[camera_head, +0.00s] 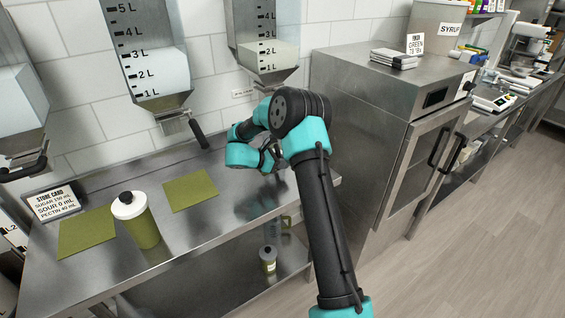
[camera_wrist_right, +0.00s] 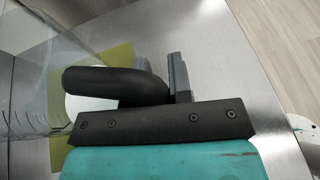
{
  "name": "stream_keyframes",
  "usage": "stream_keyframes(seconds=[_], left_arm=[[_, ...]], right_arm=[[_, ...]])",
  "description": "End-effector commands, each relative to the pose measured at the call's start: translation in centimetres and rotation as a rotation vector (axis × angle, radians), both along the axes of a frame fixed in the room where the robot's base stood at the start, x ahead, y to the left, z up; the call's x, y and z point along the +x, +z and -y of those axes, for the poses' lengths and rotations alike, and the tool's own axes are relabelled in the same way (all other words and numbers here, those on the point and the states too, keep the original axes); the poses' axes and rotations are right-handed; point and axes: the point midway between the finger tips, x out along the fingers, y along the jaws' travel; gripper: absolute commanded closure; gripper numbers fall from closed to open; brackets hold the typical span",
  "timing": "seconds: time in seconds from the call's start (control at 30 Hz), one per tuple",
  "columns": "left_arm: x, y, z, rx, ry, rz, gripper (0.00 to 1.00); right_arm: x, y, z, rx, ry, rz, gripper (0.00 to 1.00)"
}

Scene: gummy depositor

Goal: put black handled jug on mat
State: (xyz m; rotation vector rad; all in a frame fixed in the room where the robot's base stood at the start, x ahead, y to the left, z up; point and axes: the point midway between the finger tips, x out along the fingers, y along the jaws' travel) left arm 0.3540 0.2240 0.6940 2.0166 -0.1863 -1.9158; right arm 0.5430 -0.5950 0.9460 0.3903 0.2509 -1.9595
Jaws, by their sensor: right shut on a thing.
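My right gripper (camera_head: 270,158) is low over the steel counter, right of the middle green mat (camera_head: 190,190). In the right wrist view, it is shut on the black handle (camera_wrist_right: 105,82) of a clear jug (camera_wrist_right: 42,85). The jug's see-through wall fills the left of that view, with green mat (camera_wrist_right: 122,58) behind the handle. In the head view my arm hides most of the jug, and I cannot tell whether it touches the counter. A second green mat (camera_head: 82,240) lies at the left. My left gripper is not in view.
A green bottle with a white lid (camera_head: 140,222) stands between the mats. A card (camera_head: 54,202) stands at the left. Measured dispensers (camera_head: 153,75) hang above the counter, one with a black lever (camera_head: 198,133). A steel cabinet (camera_head: 375,110) stands at the right.

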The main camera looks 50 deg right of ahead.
Motion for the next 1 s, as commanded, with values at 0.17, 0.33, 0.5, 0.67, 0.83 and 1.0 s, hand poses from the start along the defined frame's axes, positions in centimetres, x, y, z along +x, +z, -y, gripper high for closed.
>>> stream_keyframes(seconds=[0.17, 0.33, 0.5, 0.67, 0.83, 1.0], left_arm=[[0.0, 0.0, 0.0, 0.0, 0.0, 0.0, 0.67], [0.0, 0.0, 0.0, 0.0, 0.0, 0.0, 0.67], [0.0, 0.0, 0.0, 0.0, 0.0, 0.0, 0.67], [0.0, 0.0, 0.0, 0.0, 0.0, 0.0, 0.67], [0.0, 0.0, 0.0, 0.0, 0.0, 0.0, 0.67], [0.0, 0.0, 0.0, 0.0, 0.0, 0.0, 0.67]], right_arm=[[0.0, -0.2, 0.0, 0.0, 0.0, 0.0, 1.0], [0.0, -0.3, 0.0, 0.0, 0.0, 0.0, 0.69], [0.0, -0.3, 0.0, 0.0, 0.0, 0.0, 0.55], [0.0, -0.3, 0.0, 0.0, 0.0, 0.0, 0.55], [0.0, 0.1, -0.1, 0.001, 0.0, 0.0, 0.55], [0.8, 0.8, -1.7, 0.001, 0.002, 0.0, 0.55]])
